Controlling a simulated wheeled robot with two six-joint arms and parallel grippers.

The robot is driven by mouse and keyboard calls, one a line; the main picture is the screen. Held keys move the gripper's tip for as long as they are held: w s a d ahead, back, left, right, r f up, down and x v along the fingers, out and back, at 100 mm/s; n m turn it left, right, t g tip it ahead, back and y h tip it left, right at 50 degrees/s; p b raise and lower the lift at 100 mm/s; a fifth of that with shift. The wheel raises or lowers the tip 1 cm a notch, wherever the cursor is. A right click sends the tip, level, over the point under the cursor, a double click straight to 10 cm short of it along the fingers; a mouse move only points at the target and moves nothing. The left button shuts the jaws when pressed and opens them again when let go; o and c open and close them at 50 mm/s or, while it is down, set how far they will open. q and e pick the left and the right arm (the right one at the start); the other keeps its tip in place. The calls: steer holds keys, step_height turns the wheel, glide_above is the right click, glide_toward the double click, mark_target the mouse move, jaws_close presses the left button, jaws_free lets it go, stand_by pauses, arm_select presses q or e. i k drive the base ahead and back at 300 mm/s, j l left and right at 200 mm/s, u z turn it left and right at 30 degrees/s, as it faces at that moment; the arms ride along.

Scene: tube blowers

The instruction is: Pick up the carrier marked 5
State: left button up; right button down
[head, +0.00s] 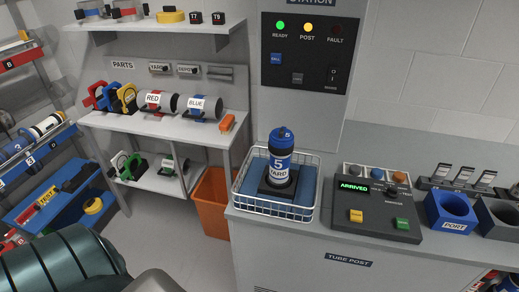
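Neither gripper shows in the head view. Only a teal rounded part and a grey part of my own body show at the lower left, well apart from the basket.
A console (375,205) reading "ARRIVED" is right of the basket, then a blue "PORT" holder (450,212). An orange bin (211,200) stands left of the counter. Shelves (150,122) with red and blue labelled cylinders are at left. Floor in front is clear.

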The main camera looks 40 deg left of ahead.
mark_target(278, 177)
steer(key=u, duration=1)
steer(key=l+u, duration=0.25)
steer(key=l, duration=1.15)
